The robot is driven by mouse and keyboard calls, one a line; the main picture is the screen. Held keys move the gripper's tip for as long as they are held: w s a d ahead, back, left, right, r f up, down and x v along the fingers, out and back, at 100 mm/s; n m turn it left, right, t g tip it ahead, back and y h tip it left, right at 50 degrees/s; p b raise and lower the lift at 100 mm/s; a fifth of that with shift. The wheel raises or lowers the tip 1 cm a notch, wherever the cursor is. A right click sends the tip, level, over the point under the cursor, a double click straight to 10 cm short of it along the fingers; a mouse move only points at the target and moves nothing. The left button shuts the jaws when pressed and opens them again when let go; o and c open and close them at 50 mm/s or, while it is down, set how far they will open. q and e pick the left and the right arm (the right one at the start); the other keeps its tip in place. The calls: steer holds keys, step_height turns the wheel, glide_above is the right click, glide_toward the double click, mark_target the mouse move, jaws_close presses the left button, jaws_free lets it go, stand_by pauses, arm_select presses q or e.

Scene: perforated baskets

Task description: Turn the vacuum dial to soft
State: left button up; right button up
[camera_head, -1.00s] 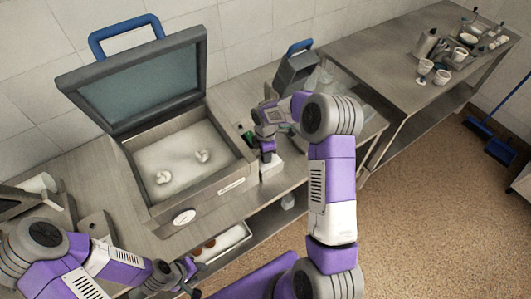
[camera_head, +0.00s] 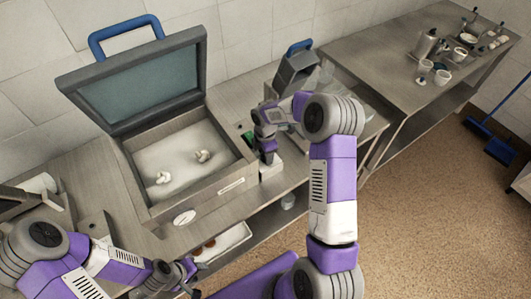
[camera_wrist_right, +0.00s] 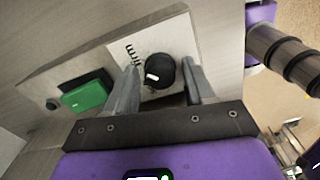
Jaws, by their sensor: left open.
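In the head view my right gripper (camera_head: 268,157) is at the machine's right side and hides the dial. The vacuum machine (camera_head: 205,195) stands on the counter with its lid (camera_head: 140,85) raised. My left gripper (camera_head: 185,272) is open and empty near the counter's front edge.
A green switch (camera_wrist_right: 85,96) sits left of the dial. Two pale lumps lie inside the chamber. A grey device with a blue handle (camera_head: 298,46) stands behind my right gripper. A shelf lies below the counter.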

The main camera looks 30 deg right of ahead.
steer(key=shift+o, duration=0.3)
steer(key=shift+r, duration=0.1)
step_height(320, 180, up, 7)
steer(key=shift+r, duration=0.2)
stand_by(0.6)
